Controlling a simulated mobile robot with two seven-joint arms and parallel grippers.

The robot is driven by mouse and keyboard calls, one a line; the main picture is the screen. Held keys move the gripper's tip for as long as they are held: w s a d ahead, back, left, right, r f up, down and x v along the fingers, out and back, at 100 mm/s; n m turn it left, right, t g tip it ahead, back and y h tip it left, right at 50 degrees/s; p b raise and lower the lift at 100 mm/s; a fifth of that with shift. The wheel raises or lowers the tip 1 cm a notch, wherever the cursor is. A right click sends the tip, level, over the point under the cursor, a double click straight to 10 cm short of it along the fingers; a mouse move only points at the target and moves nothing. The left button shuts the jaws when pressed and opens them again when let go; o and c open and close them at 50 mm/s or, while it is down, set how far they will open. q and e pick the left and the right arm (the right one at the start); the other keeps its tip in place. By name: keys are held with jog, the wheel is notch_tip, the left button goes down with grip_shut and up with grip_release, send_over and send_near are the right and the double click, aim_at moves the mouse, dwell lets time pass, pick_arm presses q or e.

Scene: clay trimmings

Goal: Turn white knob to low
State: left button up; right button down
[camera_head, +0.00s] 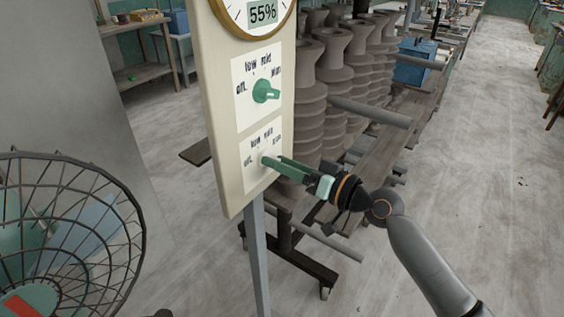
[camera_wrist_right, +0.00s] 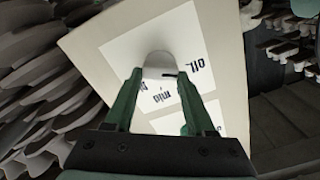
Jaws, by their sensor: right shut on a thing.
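The white knob (camera_wrist_right: 158,63) sits on the lower white label plate of a cream panel (camera_head: 222,130). My right gripper (camera_wrist_right: 160,80) is shut on it, with one green finger on each side. A short dark mark shows on the knob's right side, towards the word that looks like "off". In the head view my right gripper (camera_head: 268,161) reaches the lower plate from the right, and its fingers mostly hide the knob. The words around it look like off, low, mid and a fourth. A green knob (camera_head: 265,91) is on the upper plate. My left gripper is out of view.
A round gauge (camera_head: 263,13) reading 55% tops the panel, which stands on a grey post (camera_head: 257,250). A caged fan (camera_head: 65,240) is at the lower left. A rack of stacked clay pieces (camera_head: 335,100) stands behind the panel. Open floor lies to the right.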

jog(key=shift+w+d+f+m+p, duration=0.1)
jog(key=shift+m+p, duration=1.05)
jog(key=shift+m, duration=2.55)
jog(key=shift+c, duration=1.2)
grip_release()
jog(key=b+v, duration=0.2)
jog(key=v, duration=1)
jog(key=shift+d+b, duration=0.2)
jog(key=shift+b, duration=0.15)
